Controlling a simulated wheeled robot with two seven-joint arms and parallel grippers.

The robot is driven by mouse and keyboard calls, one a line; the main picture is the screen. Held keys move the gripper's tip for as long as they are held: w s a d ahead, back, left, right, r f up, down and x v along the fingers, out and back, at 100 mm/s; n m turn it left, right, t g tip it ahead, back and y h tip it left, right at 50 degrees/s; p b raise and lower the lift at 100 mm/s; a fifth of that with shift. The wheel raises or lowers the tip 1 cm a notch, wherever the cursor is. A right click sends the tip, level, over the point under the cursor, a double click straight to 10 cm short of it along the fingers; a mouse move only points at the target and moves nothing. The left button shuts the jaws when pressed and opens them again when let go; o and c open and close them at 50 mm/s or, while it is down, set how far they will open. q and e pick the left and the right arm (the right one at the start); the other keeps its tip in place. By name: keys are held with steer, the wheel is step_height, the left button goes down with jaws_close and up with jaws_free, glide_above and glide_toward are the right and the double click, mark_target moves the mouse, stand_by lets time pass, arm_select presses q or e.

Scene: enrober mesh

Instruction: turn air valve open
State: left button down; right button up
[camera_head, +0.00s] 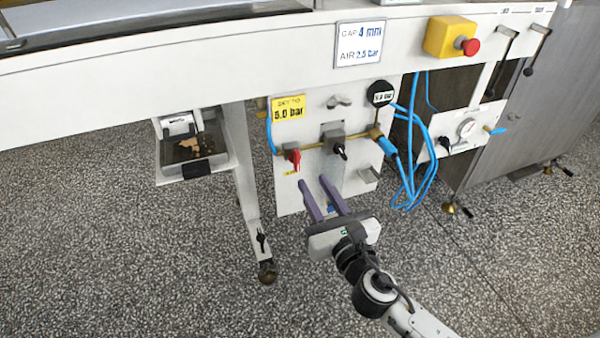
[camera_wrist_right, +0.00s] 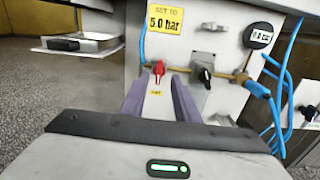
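A white panel (camera_head: 290,195) under the machine carries a brass air line. At its left is a small valve with a red handle (camera_head: 293,156), roughly upright in the right wrist view (camera_wrist_right: 158,70). A regulator with a black knob (camera_head: 340,151) sits mid-line, and a round black-rimmed gauge (camera_head: 380,93) stands at the right; its small reading is hard to make out. My right gripper (camera_head: 316,183) points at the panel, its two purple fingers apart and empty. In the wrist view the red handle appears between the fingertips, beyond them, with no visible contact. My left gripper is not in view.
A yellow sign (camera_head: 288,107) reads "SET TO 5.0 bar". Blue hoses (camera_head: 412,170) hang right of the panel. A machine leg (camera_head: 243,170) and a tray (camera_head: 190,150) stand to the left. A yellow box with a red button (camera_head: 450,37) is above right. Speckled floor in front is clear.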

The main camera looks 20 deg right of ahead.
mark_target(298, 156)
steer(key=w+b, duration=0.1)
steer(key=w, duration=0.9)
steer(key=shift+w+a, duration=0.1)
steer(key=shift+a, duration=0.05)
steer(key=shift+r, duration=0.1)
jaws_close()
